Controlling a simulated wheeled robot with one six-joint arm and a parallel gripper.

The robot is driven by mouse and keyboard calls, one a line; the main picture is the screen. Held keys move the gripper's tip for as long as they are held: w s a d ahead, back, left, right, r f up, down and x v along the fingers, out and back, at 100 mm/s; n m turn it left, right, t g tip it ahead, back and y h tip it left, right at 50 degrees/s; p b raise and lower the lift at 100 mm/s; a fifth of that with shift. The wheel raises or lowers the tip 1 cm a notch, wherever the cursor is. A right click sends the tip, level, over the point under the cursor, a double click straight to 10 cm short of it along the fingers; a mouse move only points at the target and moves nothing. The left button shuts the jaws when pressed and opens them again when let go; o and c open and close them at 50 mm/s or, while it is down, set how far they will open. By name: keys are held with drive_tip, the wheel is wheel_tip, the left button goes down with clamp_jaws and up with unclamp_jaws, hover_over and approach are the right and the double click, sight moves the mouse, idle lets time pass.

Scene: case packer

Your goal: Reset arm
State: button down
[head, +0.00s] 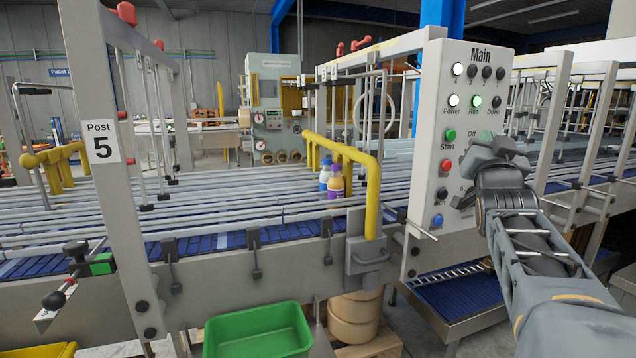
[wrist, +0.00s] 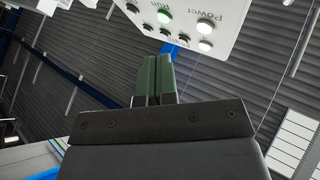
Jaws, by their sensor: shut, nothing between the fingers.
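My arm comes in from the lower right in the head view. My gripper (head: 492,152) is in front of the lower half of the white Main control panel (head: 450,110) and hides some of its buttons. In the wrist view, the two green-padded fingers of my gripper (wrist: 157,75) are shut together with nothing between them. The panel (wrist: 225,12) is at the top of the wrist view, turned, with lit white and green lamps. Whether the fingers touch the panel cannot be told.
A conveyor (head: 230,198) with metal rails runs left of the panel. Small bottles (head: 334,184) stand on it beside a yellow guard rail (head: 372,190). A green bin (head: 258,332) sits below. A lower blue conveyor (head: 460,296) lies under the panel.

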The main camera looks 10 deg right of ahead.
drive_tip(key=a+f+n+g+y, duration=0.1)
drive_tip(key=f+g+y, duration=0.15)
drive_tip(key=f, duration=0.55)
drive_tip(key=s+a+f+g+y, duration=0.15)
drive_tip(key=f+g, duration=0.25)
drive_tip(key=f, duration=0.4)
drive_tip(key=a+f+n+g+y, duration=0.1)
drive_tip(key=a+f+g, duration=0.15)
drive_tip(key=f, duration=0.55)
drive_tip(key=s+a+f+n+g+y, duration=0.3)
drive_tip(key=s+a+f+g, duration=0.1)
drive_tip(key=s+a+f, duration=0.3)
drive_tip(key=s+a+f+n+g+y, duration=0.3)
drive_tip(key=s+a+f, duration=0.4)
drive_tip(key=a, duration=0.5)
drive_tip(key=shift+s+f+g, duration=0.15)
drive_tip(key=shift+f+g, duration=0.25)
drive_tip(key=shift+f, duration=0.7)
